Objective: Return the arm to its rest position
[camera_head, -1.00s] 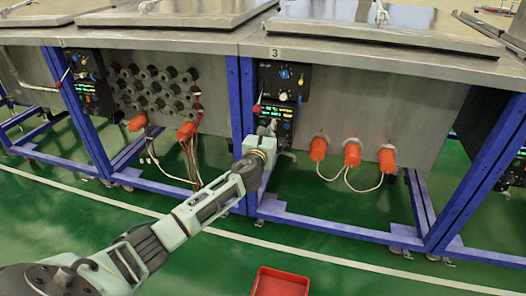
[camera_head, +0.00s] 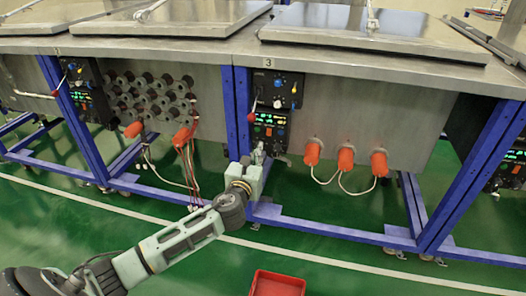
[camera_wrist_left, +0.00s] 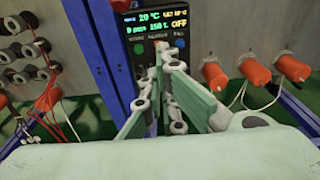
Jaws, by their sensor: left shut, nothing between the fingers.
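My left arm comes in from the lower left in the head view. Its gripper (camera_head: 258,154) is in front of the lower part of the black control panel (camera_head: 271,130) on the blue-framed metal bench. The left wrist view shows the shut, empty fingers (camera_wrist_left: 166,62) pointing at the panel, just below its lit green display (camera_wrist_left: 156,24). I cannot tell whether the fingertips touch the panel. My right gripper does not show in any view.
Orange connectors (camera_head: 346,160) with white cables stick out to the right of the panel. A blue upright (camera_head: 229,120) stands close on its left. A red tray (camera_head: 278,284) lies on the green floor. The bench top carries flat metal lids (camera_head: 377,30).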

